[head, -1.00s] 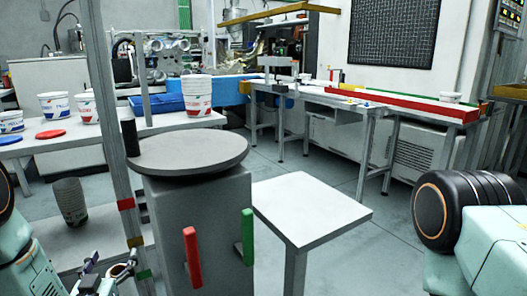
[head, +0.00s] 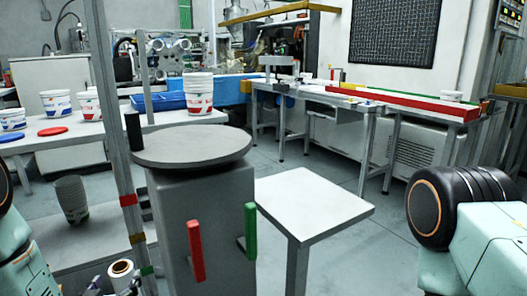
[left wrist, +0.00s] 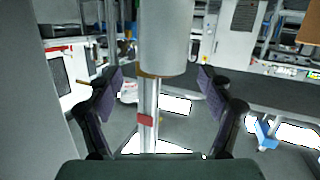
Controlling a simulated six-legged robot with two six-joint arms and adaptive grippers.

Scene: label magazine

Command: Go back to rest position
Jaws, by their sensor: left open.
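My left gripper (head: 95,288) barely shows at the bottom left of the head view, low beside a white roll with a brown core (head: 120,268). In the left wrist view my left gripper (left wrist: 160,88) has its two dark fingers spread wide with nothing clasped between them. A pale cylinder (left wrist: 165,38), which looks like that roll, hangs at the top centre beyond the fingers. Behind it stands a metal post with a red band (left wrist: 146,121). My right gripper is out of view; only part of my right arm shows at the right edge.
A grey pedestal with a round top (head: 192,147) stands in front, with a red handle (head: 195,250) and a green handle (head: 250,231). A small white table (head: 315,205) is right of it. A metal post (head: 118,130) rises at left. Tubs (head: 198,95) stand on the left bench.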

